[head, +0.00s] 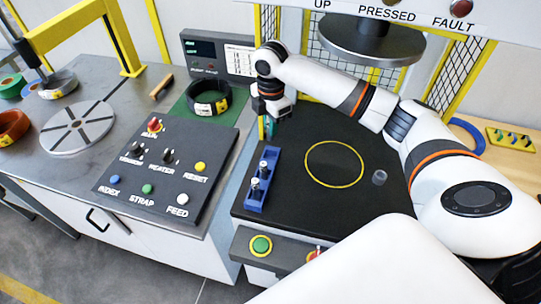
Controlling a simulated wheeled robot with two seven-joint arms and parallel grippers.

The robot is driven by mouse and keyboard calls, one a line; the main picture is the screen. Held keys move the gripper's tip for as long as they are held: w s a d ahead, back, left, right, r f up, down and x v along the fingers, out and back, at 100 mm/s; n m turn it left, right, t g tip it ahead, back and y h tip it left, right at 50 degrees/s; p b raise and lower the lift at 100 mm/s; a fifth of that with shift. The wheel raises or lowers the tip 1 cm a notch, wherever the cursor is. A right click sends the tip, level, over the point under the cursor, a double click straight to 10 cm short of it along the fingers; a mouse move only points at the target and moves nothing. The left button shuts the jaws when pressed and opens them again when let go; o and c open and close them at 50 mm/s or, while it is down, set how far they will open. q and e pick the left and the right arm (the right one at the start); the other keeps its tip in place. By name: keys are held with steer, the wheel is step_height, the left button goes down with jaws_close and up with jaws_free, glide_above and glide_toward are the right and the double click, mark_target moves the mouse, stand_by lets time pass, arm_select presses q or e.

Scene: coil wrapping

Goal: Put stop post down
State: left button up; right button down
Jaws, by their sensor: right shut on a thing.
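My right gripper (270,105) hangs over the far left part of the black worktop, just beyond the far end of a blue rack. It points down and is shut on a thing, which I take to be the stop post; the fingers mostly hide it. A small teal piece shows below the gripper, and I cannot tell whether it belongs to the post or a finger. The blue rack (251,205) holds two upright dark posts with silvery tops (263,167) (255,188). My left gripper is not in view.
A yellow ring (362,164) is marked on the black worktop (310,205), and its inside is clear. A small grey cylinder (379,177) stands right of it. A round dark press head (371,42) hangs behind. A button panel (168,175) and black coil (208,98) are left.

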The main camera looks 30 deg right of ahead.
step_height(320, 180, down, 9)
steer(key=shift+f+p, duration=0.1)
steer(key=shift+p, duration=0.65)
steer(key=shift+f, duration=0.15)
steer(key=c, duration=1.3)
jaws_free()
step_height(320, 180, up, 12)
steer(key=shift+r+b, duration=0.15)
steer(key=shift+b, duration=0.65)
